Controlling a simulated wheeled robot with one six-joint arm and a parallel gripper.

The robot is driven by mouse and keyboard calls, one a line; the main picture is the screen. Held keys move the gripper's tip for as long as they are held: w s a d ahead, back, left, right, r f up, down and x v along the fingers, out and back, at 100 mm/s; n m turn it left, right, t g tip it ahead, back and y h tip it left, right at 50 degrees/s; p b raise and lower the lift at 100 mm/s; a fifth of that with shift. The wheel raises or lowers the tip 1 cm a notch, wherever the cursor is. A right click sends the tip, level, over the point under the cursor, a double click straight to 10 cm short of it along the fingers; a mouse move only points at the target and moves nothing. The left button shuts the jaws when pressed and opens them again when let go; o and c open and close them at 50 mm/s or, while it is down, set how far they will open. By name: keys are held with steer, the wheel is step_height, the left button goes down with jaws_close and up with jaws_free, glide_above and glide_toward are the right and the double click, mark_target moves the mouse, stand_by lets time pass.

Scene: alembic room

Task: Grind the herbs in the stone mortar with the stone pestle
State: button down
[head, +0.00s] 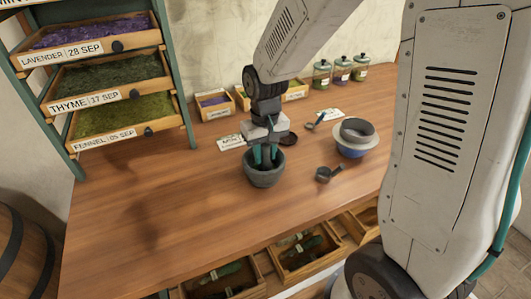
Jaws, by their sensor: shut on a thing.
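The dark grey stone mortar (263,178) stands upright on the wooden table, near the middle of the head view. My gripper (264,155) points down from above with its teal fingertips at and inside the mortar's mouth. It is shut on the stone pestle, of which little shows between the fingers. The pestle's lower end and any herbs in the mortar are hidden by the mortar wall and the fingers.
Small boxes (214,105) and lidded jars (341,71) line the back. A herb drawer rack (101,97) stands left. The table's left front is clear.

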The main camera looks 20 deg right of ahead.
steer(key=shift+s+a, duration=0.2)
steer(key=shift+a, duration=0.35)
steer(key=shift+s+d, duration=0.3)
steer(key=shift+d, duration=0.35)
steer(key=shift+w+a, duration=0.35)
steer(key=shift+w, duration=0.35)
steer(key=shift+s+a, duration=0.1)
steer(key=shift+s, duration=0.65)
steer(key=shift+w+d, duration=0.5)
steer(key=shift+d, duration=0.05)
steer(key=shift+s+a, duration=0.1)
steer(key=shift+a, duration=0.7)
steer(key=shift+s+d, duration=0.35)
steer(key=shift+d, duration=0.35)
steer(key=shift+w+a, duration=0.35)
steer(key=shift+w, duration=0.3)
steer(key=shift+s+a, duration=0.2)
steer(key=shift+s, duration=0.5)
steer(key=shift+r, duration=0.1)
steer(key=shift+r, duration=4.3)
